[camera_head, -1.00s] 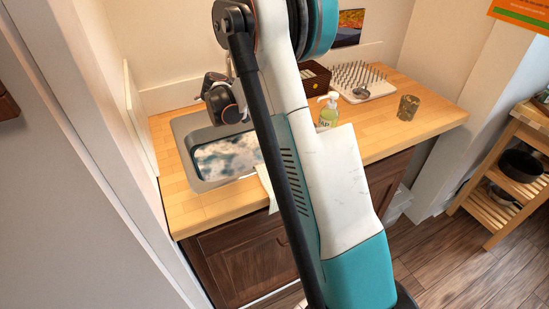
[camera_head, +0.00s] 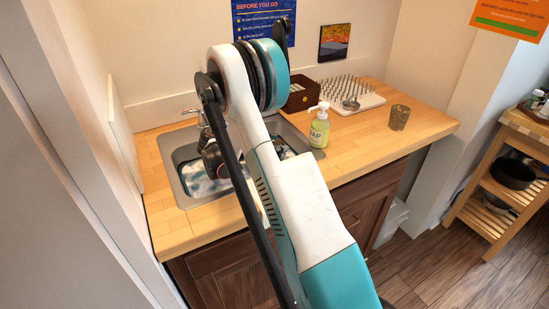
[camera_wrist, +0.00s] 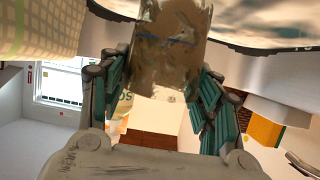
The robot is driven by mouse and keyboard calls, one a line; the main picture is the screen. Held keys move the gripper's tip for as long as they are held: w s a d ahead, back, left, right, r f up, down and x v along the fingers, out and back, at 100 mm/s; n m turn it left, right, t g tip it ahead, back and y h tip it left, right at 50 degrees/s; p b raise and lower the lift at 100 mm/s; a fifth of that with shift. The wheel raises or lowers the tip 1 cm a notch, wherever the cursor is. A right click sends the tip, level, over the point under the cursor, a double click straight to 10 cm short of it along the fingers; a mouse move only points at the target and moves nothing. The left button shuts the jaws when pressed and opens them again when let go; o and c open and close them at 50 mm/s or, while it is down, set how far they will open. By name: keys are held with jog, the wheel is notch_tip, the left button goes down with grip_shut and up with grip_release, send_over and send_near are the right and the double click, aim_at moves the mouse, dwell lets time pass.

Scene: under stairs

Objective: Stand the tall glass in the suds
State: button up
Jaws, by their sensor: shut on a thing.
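My gripper (camera_wrist: 153,82) is shut on a tall brownish, streaked, see-through glass (camera_wrist: 174,45), which stands out between the two fingers in the wrist view. In the head view my gripper (camera_head: 212,155) is a dark shape over the sink (camera_head: 176,183), partly behind my arm, and the held glass cannot be made out there. White and dark suds (camera_head: 203,187) fill the sink's left part. Mottled pale suds also show at the top right of the wrist view (camera_wrist: 265,18). Whether the glass touches them cannot be told.
A soap bottle (camera_head: 319,128) stands right of the sink. Another brownish glass (camera_head: 399,117) stands on the right of the wooden counter (camera_head: 355,143). A checked cloth (camera_wrist: 35,28) hangs close in the wrist view.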

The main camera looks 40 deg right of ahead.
jog(key=shift+f+b, duration=0.65)
jog(key=shift+f, duration=1.35)
jog(key=shift+f, duration=0.2)
jog(key=o, duration=1.5)
jog(key=shift+r, duration=0.1)
jog(key=shift+r, duration=0.1)
